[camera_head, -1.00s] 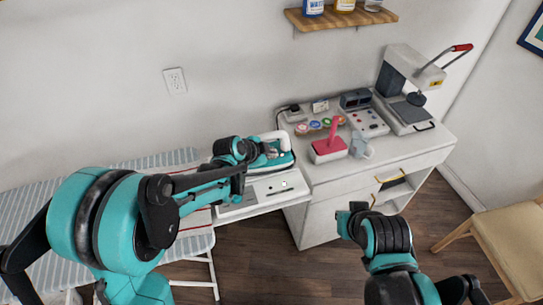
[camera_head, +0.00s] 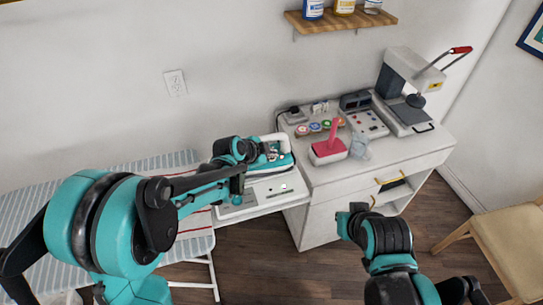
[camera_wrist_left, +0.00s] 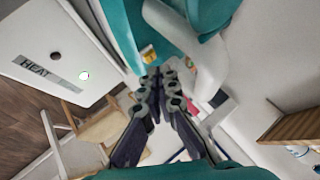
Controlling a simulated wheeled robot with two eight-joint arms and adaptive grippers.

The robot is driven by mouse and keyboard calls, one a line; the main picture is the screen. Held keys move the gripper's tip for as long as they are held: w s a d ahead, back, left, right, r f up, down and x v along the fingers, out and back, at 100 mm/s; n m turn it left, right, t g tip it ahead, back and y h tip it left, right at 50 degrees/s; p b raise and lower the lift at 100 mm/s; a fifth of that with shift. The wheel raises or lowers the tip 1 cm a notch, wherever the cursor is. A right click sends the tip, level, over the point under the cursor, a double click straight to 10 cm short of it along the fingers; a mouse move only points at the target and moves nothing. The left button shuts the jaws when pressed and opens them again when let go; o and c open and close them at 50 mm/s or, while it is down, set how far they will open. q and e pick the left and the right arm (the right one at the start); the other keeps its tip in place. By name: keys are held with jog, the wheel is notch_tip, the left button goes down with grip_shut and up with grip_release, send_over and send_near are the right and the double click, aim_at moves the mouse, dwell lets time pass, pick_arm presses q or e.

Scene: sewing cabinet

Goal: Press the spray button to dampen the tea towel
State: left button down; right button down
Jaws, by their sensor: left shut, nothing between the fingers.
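A teal and white iron (camera_head: 280,160) stands on the white pull-out shelf beside the cabinet. Its teal body (camera_wrist_left: 190,40) and white handle (camera_wrist_left: 212,70) fill the upper middle of the left wrist view. A small orange and white part (camera_wrist_left: 148,54) shows on the teal body; I cannot tell if it is the spray button. My left gripper (camera_wrist_left: 164,76) is shut and empty, with its tips close to the iron; contact is unclear. A white towel with red stripes (camera_head: 198,222) lies on the ironing board, partly hidden by my left arm. My right gripper (camera_head: 350,220) hangs before the cabinet.
The striped ironing board (camera_head: 130,166) spans the left. A panel marked HEAT (camera_wrist_left: 45,72) is beside the iron. The white cabinet (camera_head: 395,158) carries a heat press (camera_head: 412,85), a pink-handled tool (camera_head: 328,150) and several small tins. A chair (camera_head: 505,235) stands at the right.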

pick_arm(q)
jog(key=shift+r, duration=0.15)
notch_tip(320, 180, up, 6)
jog(key=p, duration=0.4)
dwell(0.3)
dwell(1.7)
